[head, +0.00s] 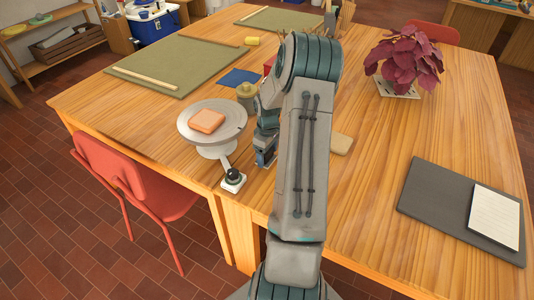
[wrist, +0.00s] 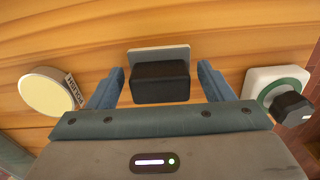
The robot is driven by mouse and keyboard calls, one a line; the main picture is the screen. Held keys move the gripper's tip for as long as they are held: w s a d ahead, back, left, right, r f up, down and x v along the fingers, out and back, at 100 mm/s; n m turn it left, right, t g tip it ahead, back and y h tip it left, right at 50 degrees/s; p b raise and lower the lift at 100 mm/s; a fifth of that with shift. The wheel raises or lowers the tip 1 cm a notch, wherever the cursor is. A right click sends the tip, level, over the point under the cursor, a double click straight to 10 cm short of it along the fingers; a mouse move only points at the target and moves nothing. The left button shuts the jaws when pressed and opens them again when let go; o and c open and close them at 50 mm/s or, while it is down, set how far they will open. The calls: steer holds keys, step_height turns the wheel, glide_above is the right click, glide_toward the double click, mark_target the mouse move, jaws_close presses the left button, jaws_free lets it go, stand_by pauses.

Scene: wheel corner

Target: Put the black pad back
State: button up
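The black pad (wrist: 160,84) shows in the wrist view as a dark block with rounded edges, in front of a thin grey plate (wrist: 160,52). My gripper (wrist: 161,76) points at the table with one blue finger on each side of the pad. It is open, with a narrow gap between each finger and the pad. In the head view my gripper (head: 266,158) is low over the table, right of the turntable, and I cannot make out the pad there. Whether the pad touches the plate or table is unclear.
A grey turntable (head: 232,122) bears an orange block (head: 207,121). A white base with a black knob (head: 233,180) stands close by, right of my gripper in the wrist view (wrist: 268,78). A round cream-topped thing (wrist: 46,92) is to its left.

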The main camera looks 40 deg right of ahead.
mark_target(270, 151)
step_height(270, 151, up, 12)
steer(key=r, duration=0.1)
steer(key=s+a+r+h, duration=0.1)
steer(key=s+a+r, duration=0.1)
steer(key=a+r, duration=0.6)
steer(key=s+a+r+m+t, duration=0.1)
steer(key=s+a+m, duration=0.1)
steer(key=s+a, duration=0.6)
steer(key=s+a+m+t+y, duration=0.1)
steer(key=s+a+m, duration=0.1)
steer(key=s+a, duration=0.7)
steer(key=a, duration=0.5)
steer(key=shift+r+t+b, duration=0.35)
steer(key=shift+r+t, duration=0.05)
